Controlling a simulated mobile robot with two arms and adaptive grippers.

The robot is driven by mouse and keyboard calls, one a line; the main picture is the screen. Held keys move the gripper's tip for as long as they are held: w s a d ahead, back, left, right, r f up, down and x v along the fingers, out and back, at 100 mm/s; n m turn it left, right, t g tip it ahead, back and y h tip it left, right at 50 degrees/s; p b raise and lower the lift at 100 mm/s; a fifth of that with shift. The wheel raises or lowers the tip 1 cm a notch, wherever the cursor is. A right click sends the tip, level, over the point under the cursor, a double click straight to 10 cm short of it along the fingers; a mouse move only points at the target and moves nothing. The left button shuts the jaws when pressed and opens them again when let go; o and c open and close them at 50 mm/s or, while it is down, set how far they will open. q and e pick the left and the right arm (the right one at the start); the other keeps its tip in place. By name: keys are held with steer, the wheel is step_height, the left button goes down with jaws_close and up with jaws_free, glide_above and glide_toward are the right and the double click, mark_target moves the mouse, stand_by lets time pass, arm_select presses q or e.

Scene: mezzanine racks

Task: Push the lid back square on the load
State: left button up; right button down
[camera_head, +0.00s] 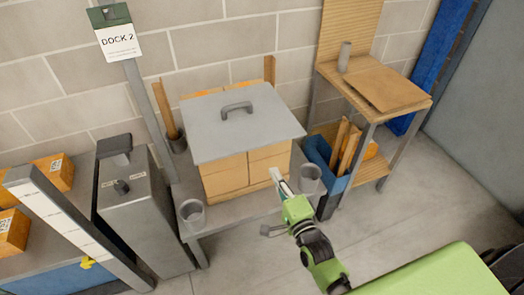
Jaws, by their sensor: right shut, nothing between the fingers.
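The lid (215,128) is a flat grey plate with a dark handle (237,108) on top. It lies on the load (225,178), a block of light-brown boxes. My right gripper (278,178) is shut and empty. It is low in front of the load's right part, below the lid's front edge. I cannot tell whether its tip touches the boxes. My left gripper is not in view.
The load stands on a low grey table (240,212) with grey cups at its front left (191,215) and right (310,178). A blue bin (322,158) of brown pieces and a wooden bench (385,90) stand right. A grey cabinet (140,215) stands left.

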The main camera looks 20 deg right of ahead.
glide_toward(256, 138)
steer(key=shift+w+f+p, duration=0.1)
steer(key=shift+w+p, duration=0.2)
steer(key=shift+w, duration=0.9)
steer(key=shift+w+a, duration=0.1)
steer(key=shift+w, duration=0.25)
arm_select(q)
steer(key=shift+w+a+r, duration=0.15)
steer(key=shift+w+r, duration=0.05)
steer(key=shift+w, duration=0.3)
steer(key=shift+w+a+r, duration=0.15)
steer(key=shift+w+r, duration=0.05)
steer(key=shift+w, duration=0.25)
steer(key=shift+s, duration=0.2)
arm_select(e)
steer(key=shift+w+f+b, duration=0.1)
steer(key=shift+w+b, duration=0.2)
steer(key=shift+w, duration=0.1)
steer(key=w+b, duration=0.3)
steer(key=w, duration=0.2)
steer(key=shift+w+a+f, duration=0.1)
steer(key=shift+w, duration=0.45)
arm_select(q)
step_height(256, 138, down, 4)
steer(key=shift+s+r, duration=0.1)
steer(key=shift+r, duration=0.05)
arm_select(e)
steer(key=shift+r, duration=0.2)
